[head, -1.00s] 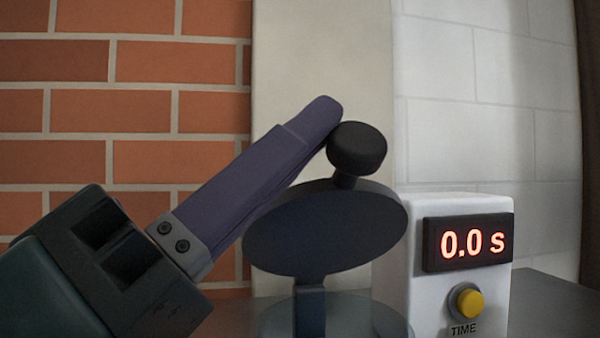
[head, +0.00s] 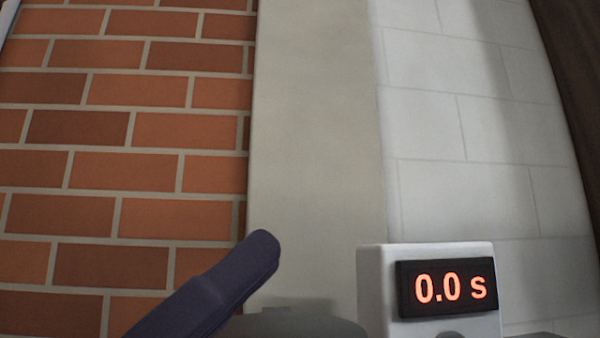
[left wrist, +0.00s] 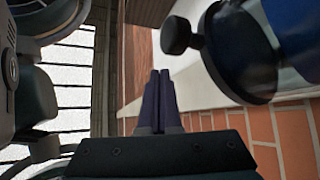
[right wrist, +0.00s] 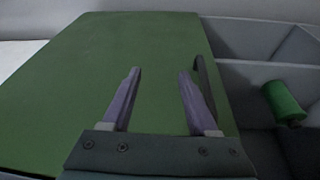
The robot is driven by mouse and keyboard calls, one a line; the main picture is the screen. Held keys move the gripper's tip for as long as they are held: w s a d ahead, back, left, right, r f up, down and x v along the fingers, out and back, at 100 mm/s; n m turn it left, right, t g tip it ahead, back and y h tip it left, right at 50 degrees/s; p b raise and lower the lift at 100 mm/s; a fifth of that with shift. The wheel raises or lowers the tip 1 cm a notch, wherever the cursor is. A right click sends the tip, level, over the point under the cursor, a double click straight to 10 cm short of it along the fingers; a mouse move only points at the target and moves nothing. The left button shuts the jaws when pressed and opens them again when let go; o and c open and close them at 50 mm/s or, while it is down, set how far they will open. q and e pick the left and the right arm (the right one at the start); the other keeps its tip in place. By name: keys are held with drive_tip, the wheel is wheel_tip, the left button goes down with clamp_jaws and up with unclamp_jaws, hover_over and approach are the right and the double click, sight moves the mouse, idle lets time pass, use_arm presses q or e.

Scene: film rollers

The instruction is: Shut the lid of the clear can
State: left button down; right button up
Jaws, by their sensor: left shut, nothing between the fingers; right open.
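In the left wrist view the dark round lid (left wrist: 238,55) with its black knob (left wrist: 178,36) is at upper right, beside a blue cylindrical body (left wrist: 300,25). I cannot tell whether the lid is seated on the clear can. In the head view only a grey rounded edge (head: 300,325) shows at the bottom, possibly the lid; the knob is not visible there. My left gripper (head: 262,250) is shut and empty. In its wrist view the fingers (left wrist: 158,78) are together, apart from the knob. My right gripper (right wrist: 158,75) is open and empty over a green surface.
A white timer (head: 375,290) reading 0.0 s stands right of the left gripper, before the wall. In the right wrist view a green board (right wrist: 110,60) lies left of grey compartments (right wrist: 250,70), one with a green roller (right wrist: 283,100).

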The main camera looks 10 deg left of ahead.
use_arm(q)
drive_tip(key=shift+a, duration=0.1)
idle(0.3)
drive_tip(key=s+a+p, duration=0.3)
drive_tip(key=s+a, duration=0.5)
drive_tip(key=a, duration=0.2)
drive_tip(key=w+d+r+m+g+y+p, duration=0.1)
drive_tip(key=w+d+r+g+y+p, duration=0.55)
drive_tip(key=p, duration=1.25)
drive_tip(key=s+a+r+n+g+y+p, duration=0.2)
drive_tip(key=s+a+g+y+p, duration=0.8)
drive_tip(key=p, duration=0.8)
wheel_tip(320, 180, up, 36)
drive_tip(key=d+t+y+p, duration=0.1)
drive_tip(key=t+y+p, duration=0.2)
drive_tip(key=p, duration=3.2)
drive_tip(key=shift+s+d, duration=0.2)
drive_tip(key=shift+d, duration=0.05)
